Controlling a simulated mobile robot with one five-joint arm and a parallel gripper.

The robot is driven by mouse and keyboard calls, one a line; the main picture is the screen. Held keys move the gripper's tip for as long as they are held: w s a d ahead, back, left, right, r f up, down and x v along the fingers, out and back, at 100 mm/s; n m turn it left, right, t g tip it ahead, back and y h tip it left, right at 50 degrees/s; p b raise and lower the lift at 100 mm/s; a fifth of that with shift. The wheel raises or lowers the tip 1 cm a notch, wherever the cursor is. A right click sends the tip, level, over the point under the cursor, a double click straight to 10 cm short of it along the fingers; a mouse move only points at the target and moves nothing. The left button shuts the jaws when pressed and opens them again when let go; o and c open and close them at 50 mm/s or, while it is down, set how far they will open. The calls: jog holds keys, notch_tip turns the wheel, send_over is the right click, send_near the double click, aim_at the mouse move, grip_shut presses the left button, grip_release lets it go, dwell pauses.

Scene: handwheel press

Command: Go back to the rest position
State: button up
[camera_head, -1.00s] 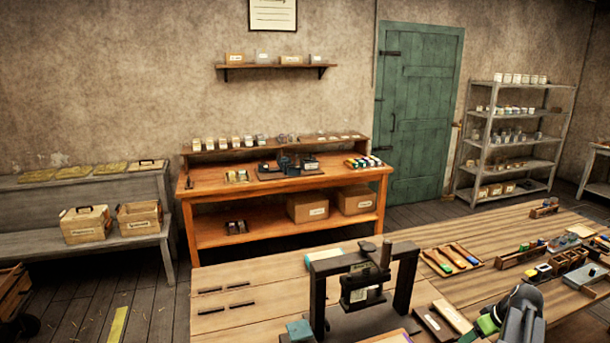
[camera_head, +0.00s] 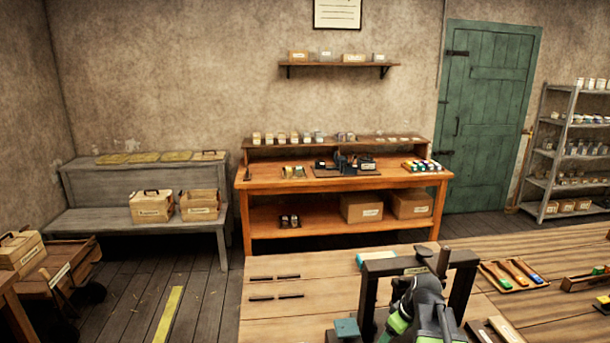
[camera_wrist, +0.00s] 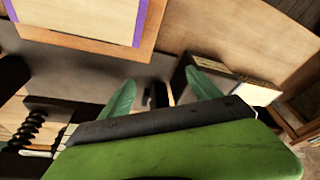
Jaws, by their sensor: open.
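My gripper (camera_wrist: 160,92) shows in the wrist view with its two green fingers apart and nothing between them. In the head view my grey and green arm stands in front of the black press frame (camera_head: 369,300) and hides much of its middle and right side. The fingertips cannot be made out there. In the wrist view a pale board with purple edge strips (camera_wrist: 80,18) lies beyond the fingers at the upper left. A black screw-like rod (camera_wrist: 32,130) shows at the left.
The wooden worktable (camera_head: 310,318) fills the lower right, with dark bars (camera_head: 275,297) and a tray of coloured-ended tools (camera_head: 512,275). An orange bench (camera_head: 340,182), a grey bench (camera_head: 135,219) and a green door (camera_head: 487,115) stand behind. Floor with a yellow strip (camera_head: 169,315) is open at the left.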

jog(key=s+a+f+m+g+h, duration=0.1)
jog(key=s+a+m+g+h, duration=0.1)
jog(key=s+a+m, duration=0.4)
jog(key=s+a, duration=0.3)
jog(key=a, duration=0.2)
jog(key=shift+m, duration=0.4)
